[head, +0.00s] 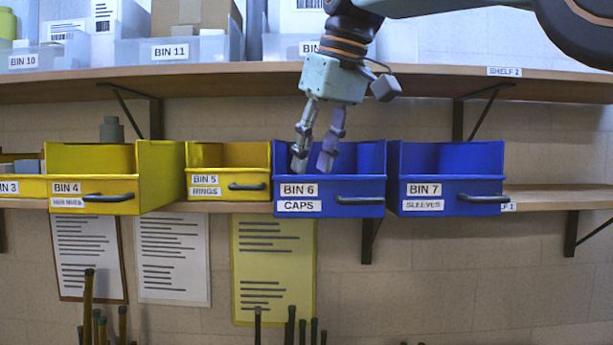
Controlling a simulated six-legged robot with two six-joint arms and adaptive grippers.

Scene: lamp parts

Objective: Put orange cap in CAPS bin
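The blue CAPS bin, BIN 6 (330,207), sits at the front of the lower shelf with its open top toward me. My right gripper (313,164) comes down from above and points into this bin's opening. Its two fingers stand apart, with the blue bin wall showing between them and nothing seen held there. The fingertips show just above the bin's front rim; I cannot tell how deep they reach. No orange cap is visible; the bin's floor is hidden behind its front wall. My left gripper is not in view.
Blue BIN 7 SLEEVES (452,191) stands close on the right. Yellow BIN 5 (228,184) and BIN 4 (93,189) are on the left. The upper shelf (230,78) with clear bins runs above, behind my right arm. The lower shelf is clear right of BIN 7.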

